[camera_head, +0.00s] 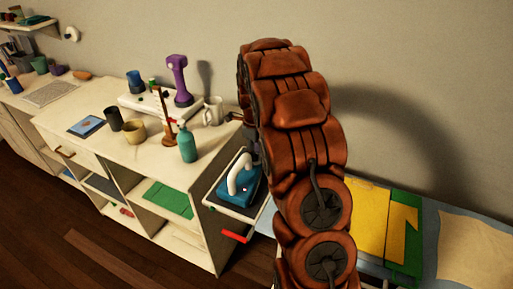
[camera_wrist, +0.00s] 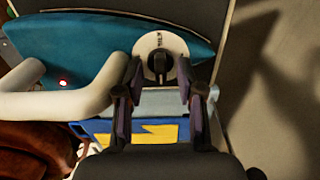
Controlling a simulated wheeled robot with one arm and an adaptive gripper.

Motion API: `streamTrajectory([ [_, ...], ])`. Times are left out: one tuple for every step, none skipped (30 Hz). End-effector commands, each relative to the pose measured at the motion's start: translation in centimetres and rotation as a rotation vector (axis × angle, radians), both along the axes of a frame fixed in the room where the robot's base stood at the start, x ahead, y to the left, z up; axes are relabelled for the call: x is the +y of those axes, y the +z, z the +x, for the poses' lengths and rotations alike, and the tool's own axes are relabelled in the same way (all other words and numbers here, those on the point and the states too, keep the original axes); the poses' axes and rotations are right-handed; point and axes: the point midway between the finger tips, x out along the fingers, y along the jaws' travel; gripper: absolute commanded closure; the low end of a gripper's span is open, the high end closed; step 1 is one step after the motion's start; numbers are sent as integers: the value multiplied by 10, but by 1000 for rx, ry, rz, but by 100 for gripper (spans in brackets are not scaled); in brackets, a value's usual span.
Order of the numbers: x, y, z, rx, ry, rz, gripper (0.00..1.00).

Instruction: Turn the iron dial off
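The iron is teal with a white handle (camera_head: 241,174) and lies on a dark, light-rimmed rest beside the white shelf unit. In the wrist view its teal body (camera_wrist: 95,38) lies across the top left, with a small red light (camera_wrist: 63,82) lit. The dial (camera_wrist: 158,62) is a white disc with a black knob, its bar pointing roughly up the picture. My gripper (camera_wrist: 158,72) is open, one finger on each side of the knob, with gaps showing; contact cannot be told. In the head view my arm hides my gripper and the dial.
The iron's white handle (camera_wrist: 60,100) curves close to the left finger. A teal bottle (camera_head: 187,143), a white mug (camera_head: 213,111) and a purple dumbbell-like object (camera_head: 178,80) stand on the shelf unit (camera_head: 75,150). Folded yellow cloth (camera_head: 362,215) lies right of my arm.

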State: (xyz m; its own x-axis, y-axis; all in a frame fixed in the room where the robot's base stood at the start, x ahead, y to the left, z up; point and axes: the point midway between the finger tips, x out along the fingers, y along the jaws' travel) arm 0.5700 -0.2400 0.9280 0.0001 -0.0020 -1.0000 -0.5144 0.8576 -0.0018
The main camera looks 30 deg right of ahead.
Motion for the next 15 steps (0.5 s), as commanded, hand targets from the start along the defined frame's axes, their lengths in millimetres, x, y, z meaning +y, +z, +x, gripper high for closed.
streamTrajectory([
  [0, 0, 0, 0, 0, 0, 62],
  [-1, -1, 0, 1, 0, 1, 65],
  [-1, -1, 1, 1, 0, 1, 69],
  [-1, -1, 1, 1, 0, 2, 72],
  [-2, -1, 1, 1, 0, 2, 75],
  [-2, -2, 2, 2, 0, 3, 79],
  [-2, -2, 2, 2, 0, 3, 82],
  [-2, -2, 2, 2, 1, 3, 85],
  [-2, -2, 2, 2, 1, 3, 90],
  [-2, -2, 2, 2, 0, 3, 93],
  [-2, -2, 2, 2, 0, 3, 96],
  [-2, -2, 2, 1, 0, 2, 100],
  [-2, -1, 1, 1, 0, 2, 100],
  [-2, -1, 1, 1, 0, 1, 100],
  [-1, -1, 1, 1, 0, 1, 100],
])
